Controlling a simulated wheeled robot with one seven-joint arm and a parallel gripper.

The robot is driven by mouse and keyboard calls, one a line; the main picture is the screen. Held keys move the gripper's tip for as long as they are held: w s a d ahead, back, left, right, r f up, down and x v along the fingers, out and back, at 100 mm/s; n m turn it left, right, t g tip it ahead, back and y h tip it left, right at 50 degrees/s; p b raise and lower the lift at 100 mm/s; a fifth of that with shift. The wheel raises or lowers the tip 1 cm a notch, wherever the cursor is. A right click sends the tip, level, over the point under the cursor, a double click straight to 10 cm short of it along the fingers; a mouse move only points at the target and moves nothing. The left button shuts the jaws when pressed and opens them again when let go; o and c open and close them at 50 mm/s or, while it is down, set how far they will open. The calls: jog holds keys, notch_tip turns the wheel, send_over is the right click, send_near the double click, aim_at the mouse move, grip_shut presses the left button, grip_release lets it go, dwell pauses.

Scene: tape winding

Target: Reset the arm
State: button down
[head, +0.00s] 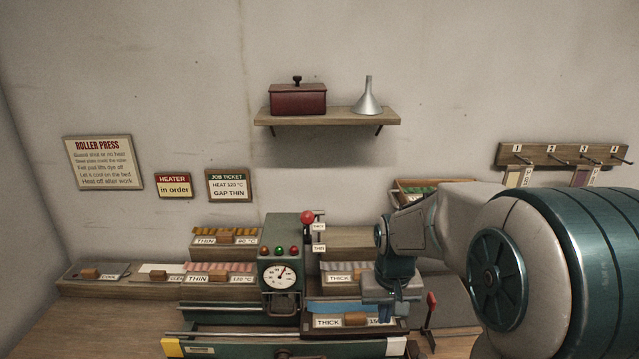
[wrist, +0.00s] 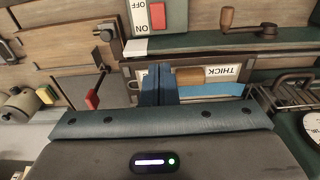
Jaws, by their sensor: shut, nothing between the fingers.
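My own arm reaches in from the right side of the head view. In the wrist view the two blue fingers of my gripper (wrist: 158,72) are together with nothing between them. The THICK label (wrist: 228,72) shows upside down beside the fingers, next to a wooden handle (wrist: 188,76). I cannot tell whether the fingertips touch anything.
A red-handled lever (head: 432,300) stands right of my gripper. A red-knobbed lever (head: 307,217) rises beside the gauge. The wall shelf (head: 330,118) holds a red box (head: 298,99) and a funnel (head: 369,97). Numbered hooks (head: 565,156) are at right.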

jog(key=s+r+t, duration=0.1)
jog(key=s+r, duration=0.2)
jog(key=s, duration=0.4)
jog(key=s+a+r+t, duration=0.1)
jog(key=s+r, duration=0.2)
jog(key=s, duration=0.5)
jog(key=shift+s+a+r, duration=0.25)
jog(key=shift+a+r, duration=0.05)
jog(key=shift+r, duration=0.05)
jog(key=c, duration=2.1)
grip_release()
jog(key=shift+s, duration=0.35)
jog(key=o, duration=0.9)
jog(key=shift+s, duration=0.2)
jog(key=shift+o, duration=0.2)
jog(key=w+d+f+g+b, duration=0.1)
jog(key=w+f+g+b, duration=0.1)
jog(key=w+f+b, duration=0.5)
jog(key=w+d+f+g+b, duration=0.1)
jog(key=w+f+b, duration=0.15)
jog(key=w, duration=0.75)
jog(key=f, duration=1.3)
jog(key=shift+w+a+f, duration=0.1)
jog(key=shift+w+f, duration=0.1)
jog(key=shift+f, duration=0.05)
